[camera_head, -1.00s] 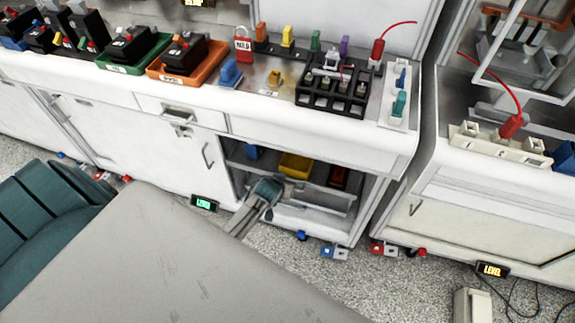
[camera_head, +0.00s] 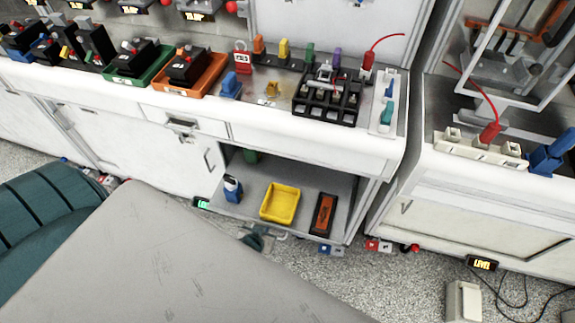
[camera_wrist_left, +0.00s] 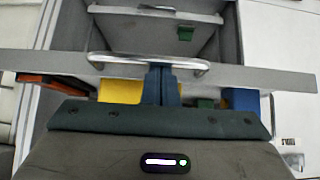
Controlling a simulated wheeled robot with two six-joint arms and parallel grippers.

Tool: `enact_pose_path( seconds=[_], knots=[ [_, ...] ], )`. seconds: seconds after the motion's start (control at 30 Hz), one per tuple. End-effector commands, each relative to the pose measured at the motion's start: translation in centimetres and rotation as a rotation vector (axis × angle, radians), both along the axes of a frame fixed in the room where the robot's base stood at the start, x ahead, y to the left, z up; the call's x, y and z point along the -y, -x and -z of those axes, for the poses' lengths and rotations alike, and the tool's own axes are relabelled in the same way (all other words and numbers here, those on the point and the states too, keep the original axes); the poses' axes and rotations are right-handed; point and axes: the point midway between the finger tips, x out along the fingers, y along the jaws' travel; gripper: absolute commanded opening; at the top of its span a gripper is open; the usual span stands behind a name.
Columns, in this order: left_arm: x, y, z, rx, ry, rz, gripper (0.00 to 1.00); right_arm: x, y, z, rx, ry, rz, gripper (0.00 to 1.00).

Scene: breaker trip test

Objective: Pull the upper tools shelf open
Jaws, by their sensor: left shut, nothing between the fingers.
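The upper tools shelf (camera_head: 255,178) stands pulled out from the open cabinet bay. A yellow bin (camera_head: 280,203), a black-and-orange item (camera_head: 323,214) and a blue-and-white item (camera_head: 232,188) lie on it. Its front handle (camera_head: 278,233) shows at the near edge. My left gripper (camera_head: 256,238) is at this edge, partly hidden by the large grey surface in front. In the left wrist view, my shut fingers (camera_wrist_left: 161,84) overlap the middle of the shelf's bar handle (camera_wrist_left: 105,60). Whether they touch it I cannot tell. My right gripper is not in view.
The white counter (camera_head: 200,105) above carries trays, breakers and a black block (camera_head: 325,100). A closed cabinet door with a handle (camera_head: 208,160) is left of the bay. A second cabinet (camera_head: 480,215) stands right. Small items and a sign (camera_head: 482,263) lie on the floor.

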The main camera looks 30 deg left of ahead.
Motion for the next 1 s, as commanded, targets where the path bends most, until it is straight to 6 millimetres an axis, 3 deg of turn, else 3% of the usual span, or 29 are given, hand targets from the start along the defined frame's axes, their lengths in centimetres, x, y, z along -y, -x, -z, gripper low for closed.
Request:
enact_pose_path(
  seconds=[0.1, 0.4, 0.6, 1.0],
  knots=[
    [0.6, 2.5, 0.2, -0.009, 0.001, -0.001, 0.0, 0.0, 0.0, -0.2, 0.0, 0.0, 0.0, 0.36],
    [1.5, 6.3, 0.3, -0.007, 0.0, -0.001, 0.0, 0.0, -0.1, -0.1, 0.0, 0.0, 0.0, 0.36],
    [1.8, 7.6, 0.2, -0.006, 0.0, -0.001, 0.0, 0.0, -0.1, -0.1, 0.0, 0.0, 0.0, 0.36],
    [1.9, 7.9, 0.1, -0.004, 0.0, -0.001, 0.0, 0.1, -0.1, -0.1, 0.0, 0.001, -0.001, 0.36]
  ],
)
